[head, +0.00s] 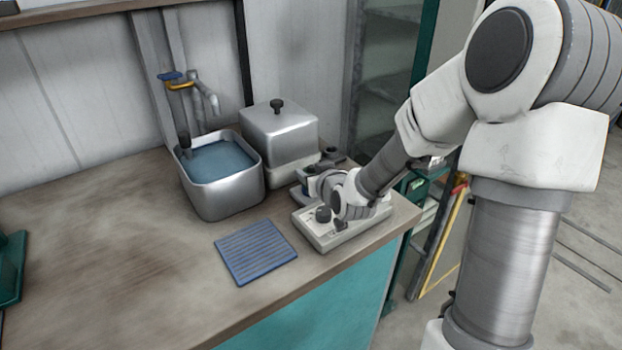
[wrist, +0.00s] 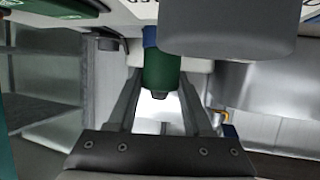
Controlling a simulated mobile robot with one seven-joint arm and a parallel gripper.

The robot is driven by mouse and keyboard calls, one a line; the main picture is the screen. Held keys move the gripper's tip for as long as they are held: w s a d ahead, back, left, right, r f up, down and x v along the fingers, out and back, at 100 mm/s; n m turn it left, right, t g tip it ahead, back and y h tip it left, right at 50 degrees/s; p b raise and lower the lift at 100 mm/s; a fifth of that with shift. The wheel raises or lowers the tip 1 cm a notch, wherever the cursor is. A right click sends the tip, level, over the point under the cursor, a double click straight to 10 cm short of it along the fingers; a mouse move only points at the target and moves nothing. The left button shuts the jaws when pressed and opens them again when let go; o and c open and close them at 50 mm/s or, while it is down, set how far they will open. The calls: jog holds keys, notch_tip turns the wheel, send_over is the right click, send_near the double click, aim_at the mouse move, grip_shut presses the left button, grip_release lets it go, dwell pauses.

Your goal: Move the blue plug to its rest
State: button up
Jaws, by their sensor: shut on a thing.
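My gripper (wrist: 160,80) is shut on a dark green cylinder with a blue part at its far end, which I take to be the blue plug (wrist: 150,38). In the head view my gripper is at the right end of the bench, low over a pale grey box with dark knobs (head: 322,243). My wrist hides the fingertips and the held piece there. I cannot tell whether the plug touches or sits in anything. No rest for the plug can be clearly made out.
A steel basin of water (head: 228,196) and a lidded steel box (head: 279,135) stand behind. A blue ribbed mat (head: 255,252) lies left of the grey box.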

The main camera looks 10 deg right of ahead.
grip_shut()
